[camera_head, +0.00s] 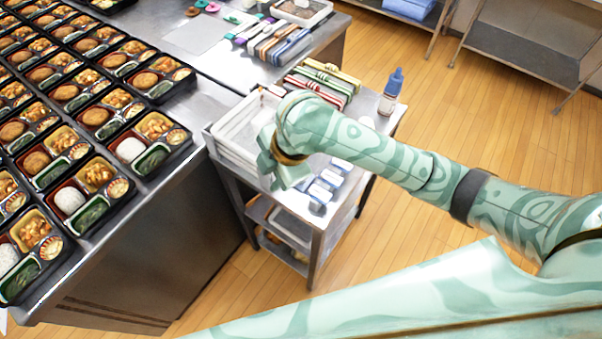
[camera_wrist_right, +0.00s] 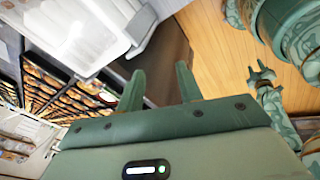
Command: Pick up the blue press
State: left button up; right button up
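Several small blue-and-white pieces (camera_head: 320,190) lie in a row at the front right of the steel cart's top. I cannot tell for sure which one is the blue press. My right gripper (camera_head: 283,173) hangs over the cart, just left of these pieces, and partly hides the cart top. The right wrist view shows my right gripper (camera_wrist_right: 159,85) with its two fingers apart and nothing between them. My left gripper (camera_wrist_right: 261,75) shows small at the right of that view, its fingers apart and empty.
A white tray (camera_head: 232,140) sits on the cart's left side. The counter at left holds many filled bento trays (camera_head: 68,198). Wooden floor (camera_head: 420,240) lies right of the cart.

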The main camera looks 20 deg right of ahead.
jog(key=w+d+r+n+g+h, duration=0.3)
jog(key=w+d+r, duration=0.2)
jog(key=d, duration=0.3)
notch_tip(320, 180, down, 11)
jog(key=b, duration=0.5)
jog(key=shift+s+a, duration=0.1)
jog(key=f+b, duration=0.2)
jog(key=f, duration=0.1)
jog(key=f+b, duration=0.1)
jog(key=f, duration=0.1)
jog(key=shift+w, duration=0.25)
jog(key=shift+r, duration=0.15)
jog(key=c, duration=0.8)
